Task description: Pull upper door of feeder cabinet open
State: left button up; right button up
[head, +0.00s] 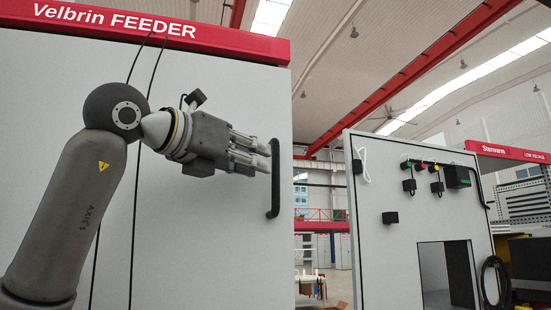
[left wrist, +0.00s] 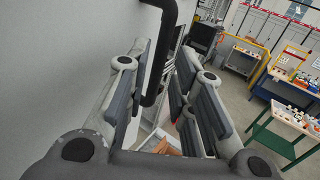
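The feeder cabinet's upper door (head: 215,240) is a large light grey panel under a red "Velbrin FEEDER" header (head: 150,28). It looks shut. Its black vertical bar handle (head: 274,185) is near the door's right edge. My left gripper (head: 258,158) is at the upper part of the handle, fingers pointing right. In the left wrist view, the handle (left wrist: 156,65) runs between the open fingers of my left gripper (left wrist: 160,85), closer to the left fingers, with a gap to the right ones. Contact cannot be told. My right gripper is not in view.
A second grey cabinet (head: 385,220) with switches and a cut-out opening stands at the right. Open hall space shows between the cabinets. The left wrist view shows a green-framed table (left wrist: 285,125) with small items at the right.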

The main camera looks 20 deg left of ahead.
aim_at(273, 165)
pick_arm(q)
jog(key=p+x, duration=0.2)
jog(key=x, duration=0.4)
jog(key=shift+s+r, duration=0.1)
jog(key=shift+r, duration=0.05)
jog(key=shift+w+d+p, duration=0.15)
jog(key=shift+w+p, duration=0.2)
jog(key=shift+w, duration=0.05)
grip_shut()
